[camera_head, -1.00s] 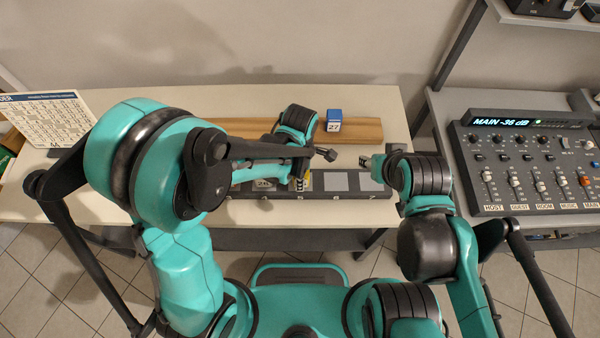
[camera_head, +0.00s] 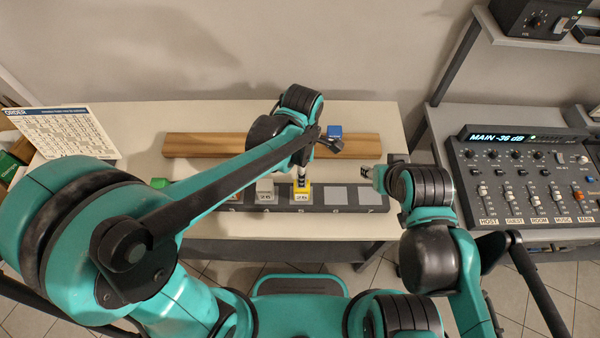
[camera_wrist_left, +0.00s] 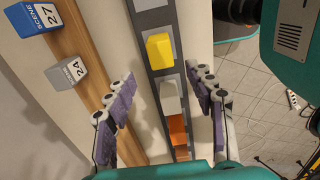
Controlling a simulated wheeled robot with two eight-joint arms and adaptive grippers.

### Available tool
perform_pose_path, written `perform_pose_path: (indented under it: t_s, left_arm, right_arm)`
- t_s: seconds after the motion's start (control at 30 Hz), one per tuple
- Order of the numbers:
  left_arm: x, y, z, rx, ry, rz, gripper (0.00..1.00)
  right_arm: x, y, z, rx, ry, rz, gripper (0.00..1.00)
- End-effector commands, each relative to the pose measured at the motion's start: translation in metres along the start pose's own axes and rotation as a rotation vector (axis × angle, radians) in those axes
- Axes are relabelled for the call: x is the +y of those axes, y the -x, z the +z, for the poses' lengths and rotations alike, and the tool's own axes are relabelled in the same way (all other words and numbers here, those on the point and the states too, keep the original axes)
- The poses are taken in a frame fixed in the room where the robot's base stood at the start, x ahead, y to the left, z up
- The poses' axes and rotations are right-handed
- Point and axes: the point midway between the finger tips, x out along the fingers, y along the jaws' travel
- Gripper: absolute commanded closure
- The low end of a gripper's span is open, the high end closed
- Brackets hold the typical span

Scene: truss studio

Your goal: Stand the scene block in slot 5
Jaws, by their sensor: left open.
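A yellow block (camera_head: 302,198) stands in slot 5 of the dark numbered strip (camera_head: 338,210). It also shows in the left wrist view (camera_wrist_left: 159,51). My left gripper (camera_head: 302,178) is open; in the head view its fingers are over and just behind the yellow block. In the left wrist view the two purple-padded fingers (camera_wrist_left: 166,98) are spread wide with nothing gripped. The yellow block lies beyond the fingertips there, and contact is not visible. My right gripper (camera_head: 371,172) is near the strip's right end; its jaw state is unclear.
A grey block (camera_head: 265,191) is in slot 4 and an orange block (camera_wrist_left: 178,131) in slot 3. A green block (camera_head: 159,183) is further left. Slots 6 and 7 look empty. A blue block 27 (camera_wrist_left: 40,16) and grey block 24 (camera_wrist_left: 67,74) stand on the wooden rail (camera_head: 220,145).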

Motion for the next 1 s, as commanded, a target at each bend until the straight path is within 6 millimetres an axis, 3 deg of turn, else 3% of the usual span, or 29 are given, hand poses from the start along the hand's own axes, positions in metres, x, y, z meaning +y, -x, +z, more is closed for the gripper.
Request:
perform_pose_path:
  t_s: [0.23,0.37,0.53,0.7,0.83,1.0]
  left_arm:
    - [0.000,0.007,-0.003,-0.002,-0.014,0.006,0.46]
    - [-0.002,0.021,-0.022,-0.019,-0.143,0.056,0.46]
    - [-0.011,0.052,-0.074,-0.002,-0.532,0.222,0.46]
    - [-0.028,0.074,-0.126,0.141,-0.975,0.393,0.46]
    - [-0.041,0.082,-0.155,0.297,-1.249,0.464,0.46]
    - [-0.050,0.085,-0.175,0.446,-1.458,0.487,0.46]
  right_arm:
    - [0.000,0.001,-0.001,0.000,0.000,0.000,0.60]
    - [0.000,0.001,-0.001,0.000,0.000,0.000,0.60]
    - [0.000,0.001,-0.001,0.000,0.000,0.000,0.60]
    - [0.000,0.001,-0.001,0.000,0.000,0.000,0.60]
    - [0.000,0.001,-0.001,0.000,0.000,0.000,0.60]
    - [0.000,0.001,-0.001,0.000,0.000,0.000,0.60]
